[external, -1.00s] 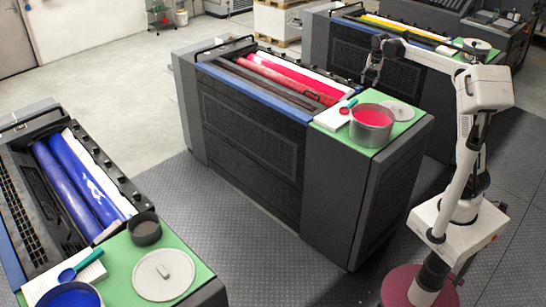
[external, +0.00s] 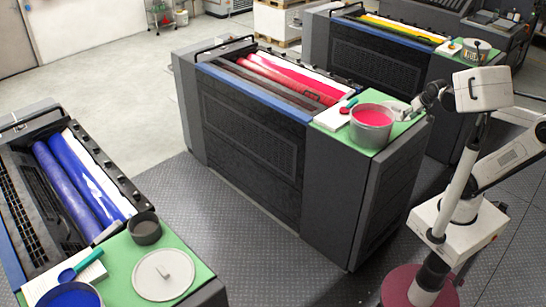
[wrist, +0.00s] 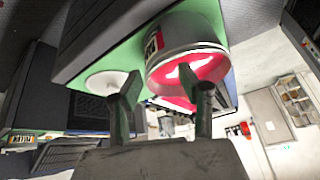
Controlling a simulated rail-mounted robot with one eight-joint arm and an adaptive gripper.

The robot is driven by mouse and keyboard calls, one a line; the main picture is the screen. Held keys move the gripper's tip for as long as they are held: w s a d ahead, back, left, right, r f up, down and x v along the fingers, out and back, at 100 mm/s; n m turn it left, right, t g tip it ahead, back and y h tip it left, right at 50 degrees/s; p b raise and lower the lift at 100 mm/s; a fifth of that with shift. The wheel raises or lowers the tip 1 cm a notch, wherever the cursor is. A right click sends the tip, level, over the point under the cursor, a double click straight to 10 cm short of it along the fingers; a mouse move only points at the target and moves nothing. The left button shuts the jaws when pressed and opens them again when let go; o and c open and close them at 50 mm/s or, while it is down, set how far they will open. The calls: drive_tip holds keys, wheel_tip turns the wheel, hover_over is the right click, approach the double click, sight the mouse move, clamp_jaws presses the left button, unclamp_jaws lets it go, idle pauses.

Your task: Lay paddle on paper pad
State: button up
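A small red paddle (external: 343,110) with a teal handle lies on the white paper pad (external: 329,119) of the magenta ink unit. A blue paddle (external: 67,275) with a teal handle lies on the paper pad (external: 82,279) of the blue unit at lower left. My gripper (external: 400,110) is just right of the pot of magenta ink (external: 371,134), above the green top. In the wrist view my gripper (wrist: 164,98) shows two spread fingers with nothing held between them. The pot (wrist: 190,58) is beyond them. I cannot make out a paddle in the wrist view.
A pale lid (wrist: 107,80) lies on the green top (wrist: 130,50); my gripper partly hides it in the external view. The blue unit has a dark cup (external: 145,229) and a grey lid (external: 163,275). The yellow unit at the back has a pot (external: 475,49).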

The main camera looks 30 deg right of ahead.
drive_tip(key=s+f+n+t, duration=0.1)
drive_tip(key=s+f+n, duration=0.1)
drive_tip(key=s+f, duration=0.4)
drive_tip(key=shift+s+f, duration=0.15)
drive_tip(key=shift+s, duration=0.5)
wheel_tip(320, 180, down, 6)
drive_tip(key=b, duration=0.5)
drive_tip(key=shift+b, duration=0.4)
drive_tip(key=shift+r, duration=0.2)
